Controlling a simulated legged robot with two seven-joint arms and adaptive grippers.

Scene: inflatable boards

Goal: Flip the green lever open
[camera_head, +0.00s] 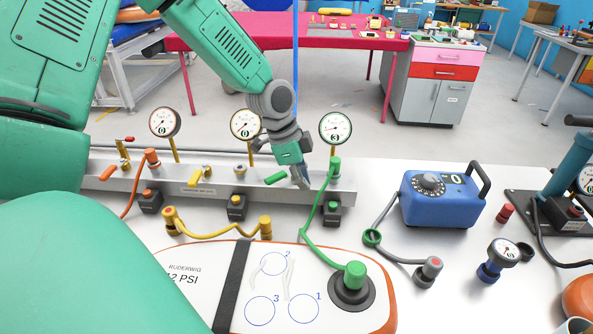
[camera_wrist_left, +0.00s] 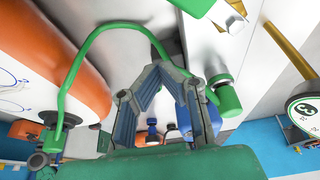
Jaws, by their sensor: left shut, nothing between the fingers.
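The green lever (camera_head: 276,178) lies to the left of my left gripper on the front of the grey metal manifold (camera_head: 225,192). In the wrist view a green piece at the top edge (camera_wrist_left: 191,6) looks like this lever. My left gripper (camera_head: 303,184) points down just right of the lever, close to it; I cannot tell if they touch. Its fingers meet at their tips in the wrist view (camera_wrist_left: 161,68), with nothing between them. The green hose (camera_head: 309,215) runs from the manifold's green fitting to the green plug (camera_head: 355,274) on the board. My right gripper is not in view.
Three gauges (camera_head: 335,128) stand on the manifold, the right one close to my left gripper. Orange (camera_head: 108,173) and yellow (camera_head: 195,177) levers sit further left. The inflatable board (camera_head: 210,290) lies in front. A blue pump box (camera_head: 440,202) stands right.

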